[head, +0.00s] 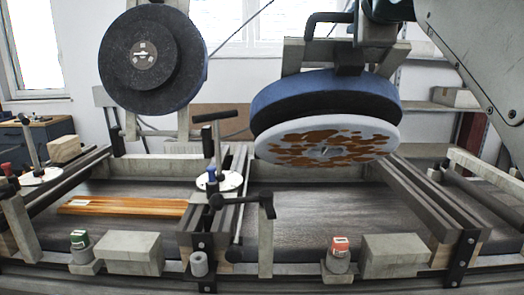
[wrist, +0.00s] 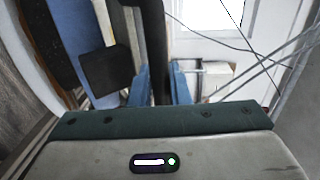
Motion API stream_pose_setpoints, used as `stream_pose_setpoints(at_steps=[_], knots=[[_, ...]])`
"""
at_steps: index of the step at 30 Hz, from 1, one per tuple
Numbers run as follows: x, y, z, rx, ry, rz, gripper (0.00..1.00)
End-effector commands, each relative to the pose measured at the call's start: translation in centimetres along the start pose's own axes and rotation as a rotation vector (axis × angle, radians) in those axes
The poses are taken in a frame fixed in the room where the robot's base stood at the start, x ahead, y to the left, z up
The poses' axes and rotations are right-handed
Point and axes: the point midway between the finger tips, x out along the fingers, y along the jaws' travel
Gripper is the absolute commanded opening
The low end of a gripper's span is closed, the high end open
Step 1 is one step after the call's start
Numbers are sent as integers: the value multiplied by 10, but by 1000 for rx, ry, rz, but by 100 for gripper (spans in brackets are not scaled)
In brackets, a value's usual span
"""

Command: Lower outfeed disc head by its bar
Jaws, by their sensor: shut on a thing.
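The outfeed disc head (head: 322,105) hangs tilted above the right part of the conveyor. It has a blue rim, a black body and a pale face with brown patches angled down. Its black bar (head: 320,18) is on the upper back of its frame, and shows in the wrist view (wrist: 155,30). My gripper (wrist: 163,88) has its blue fingers closed around the bar. In the head view the gripper (head: 357,20) is at the top, partly cut off by the frame edge.
Another disc head (head: 120,80) stands raised upright at left. An orange-brown board (head: 125,207) lies on the left belt. The belt (head: 320,215) under the tilted disc is clear. A post with a black lever (head: 263,210) and a crank handle (head: 215,120) stand between the sections.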

Motion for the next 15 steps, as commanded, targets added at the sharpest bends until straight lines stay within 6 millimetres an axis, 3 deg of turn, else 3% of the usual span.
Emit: stream_pose_setpoints(at_steps=[1, 4, 15], knots=[[2, 20, -1, -1, 2, 18, 0], [-5, 29, -1, -1, 2, 17, 0], [-8, 30, -1, -1, 1, 17, 0]])
